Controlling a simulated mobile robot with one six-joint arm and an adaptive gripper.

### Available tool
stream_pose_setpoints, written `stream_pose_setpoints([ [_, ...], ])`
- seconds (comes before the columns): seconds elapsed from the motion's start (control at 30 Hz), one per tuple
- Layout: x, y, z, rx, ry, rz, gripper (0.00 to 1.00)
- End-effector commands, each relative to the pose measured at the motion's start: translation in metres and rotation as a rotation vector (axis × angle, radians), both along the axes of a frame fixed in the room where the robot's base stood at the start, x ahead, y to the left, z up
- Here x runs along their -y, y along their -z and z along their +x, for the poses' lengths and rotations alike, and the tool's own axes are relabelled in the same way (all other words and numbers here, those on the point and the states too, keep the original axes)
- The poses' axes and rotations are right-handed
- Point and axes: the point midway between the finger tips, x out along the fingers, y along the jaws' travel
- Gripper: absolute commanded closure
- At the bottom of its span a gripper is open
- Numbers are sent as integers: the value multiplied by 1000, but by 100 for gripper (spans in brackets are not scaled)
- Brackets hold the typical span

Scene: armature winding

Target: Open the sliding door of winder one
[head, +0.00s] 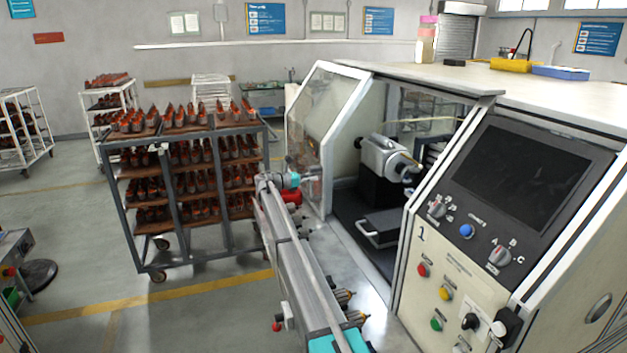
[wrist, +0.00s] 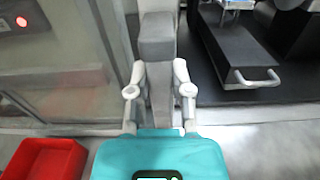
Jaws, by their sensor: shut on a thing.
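Winder one (head: 450,265) stands at the right in the head view, with a "1" on its control panel. Its sliding door (head: 325,105), a clear pane in a white frame, stands at the left of the opening. The opening between door and panel is wide and shows the interior. In the wrist view the door pane (wrist: 60,65) is at the left. My gripper (wrist: 159,92) is shut on the grey upright door handle (wrist: 157,35), one finger on each side. In the head view the gripper is small and hard to make out at the door's near side.
Inside the winder are a winding head (head: 385,157) and a dark tray with a light handle (head: 378,240). A red bin (wrist: 45,157) sits below the door at the left. A cart of armatures (head: 185,260) stands left of my arm. The floor at the front left is mostly clear.

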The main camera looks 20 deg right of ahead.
Motion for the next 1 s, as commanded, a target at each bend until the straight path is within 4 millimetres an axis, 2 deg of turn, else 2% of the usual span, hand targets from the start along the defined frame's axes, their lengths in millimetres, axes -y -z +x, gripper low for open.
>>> stream_pose_setpoints([
  [0.13, -2, 1, 0, 1, -1, 4, 100],
  [0.17, -2, 1, 0, 1, -1, 4, 67],
  [0.33, 0, 1, -1, 1, 0, 3, 37],
  [0.77, 0, 0, -1, 0, 1, 1, 37],
  [1.0, -15, 0, -1, 0, 0, 1, 37],
])
